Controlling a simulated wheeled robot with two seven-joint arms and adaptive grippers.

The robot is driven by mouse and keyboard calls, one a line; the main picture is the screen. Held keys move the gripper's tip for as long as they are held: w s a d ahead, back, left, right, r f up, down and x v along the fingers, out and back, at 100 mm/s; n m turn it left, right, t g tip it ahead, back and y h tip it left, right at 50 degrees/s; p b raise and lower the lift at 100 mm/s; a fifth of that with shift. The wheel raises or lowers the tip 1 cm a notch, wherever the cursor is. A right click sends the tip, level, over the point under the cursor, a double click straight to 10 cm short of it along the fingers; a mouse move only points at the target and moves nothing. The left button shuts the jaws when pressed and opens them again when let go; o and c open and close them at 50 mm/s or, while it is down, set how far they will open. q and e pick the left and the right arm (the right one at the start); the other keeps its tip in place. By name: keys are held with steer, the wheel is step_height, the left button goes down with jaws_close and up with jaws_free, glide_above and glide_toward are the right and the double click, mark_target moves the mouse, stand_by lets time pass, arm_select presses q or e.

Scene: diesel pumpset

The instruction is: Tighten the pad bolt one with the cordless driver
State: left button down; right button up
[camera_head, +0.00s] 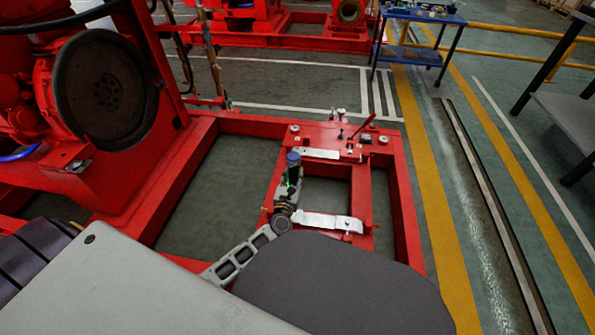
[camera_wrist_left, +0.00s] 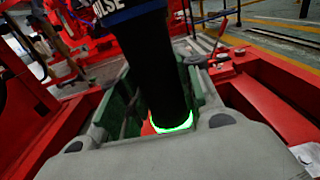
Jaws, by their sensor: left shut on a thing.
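My left gripper (camera_head: 289,184) is shut on the cordless driver (camera_head: 293,160), a dark upright cylinder with a blue top. In the left wrist view the driver (camera_wrist_left: 160,65) stands between the green-grey fingers (camera_wrist_left: 160,95), with a green glowing ring low on it. The gripper is over the left side of the red pad frame (camera_head: 398,205), between two bright metal strips, the far one (camera_head: 318,153) and the near one (camera_head: 328,222). Bolt-like heads sit on the far plate, one at its left (camera_head: 294,128) and one at its right (camera_head: 383,138). I cannot tell which is pad bolt one. The driver's lower end is hidden. My right gripper is not in view.
A red engine with a dark flywheel (camera_head: 106,88) stands at the left. A red lever (camera_head: 369,121) rises from the far plate. A blue table (camera_head: 425,55) stands at the back right, and a grey bench (camera_head: 565,115) at the right edge. The floor right of the frame is clear.

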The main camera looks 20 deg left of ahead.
mark_target(290, 182)
arm_select(q)
steer(key=shift+y, duration=0.3)
steer(key=f, duration=0.2)
steer(key=a+f, duration=0.1)
steer(key=f, duration=0.1)
steer(key=shift+s+a+f, duration=0.35)
steer(key=shift+s+f, duration=0.05)
steer(key=shift+f, duration=0.7)
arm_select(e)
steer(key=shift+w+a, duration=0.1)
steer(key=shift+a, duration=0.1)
arm_select(q)
steer(key=shift+b, duration=0.3)
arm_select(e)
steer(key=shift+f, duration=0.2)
arm_select(q)
steer(key=shift+f+b, duration=0.9)
steer(key=shift+b, duration=0.05)
steer(key=shift+f+b, duration=0.75)
steer(key=shift+b, duration=0.05)
steer(key=shift+f, duration=0.6)
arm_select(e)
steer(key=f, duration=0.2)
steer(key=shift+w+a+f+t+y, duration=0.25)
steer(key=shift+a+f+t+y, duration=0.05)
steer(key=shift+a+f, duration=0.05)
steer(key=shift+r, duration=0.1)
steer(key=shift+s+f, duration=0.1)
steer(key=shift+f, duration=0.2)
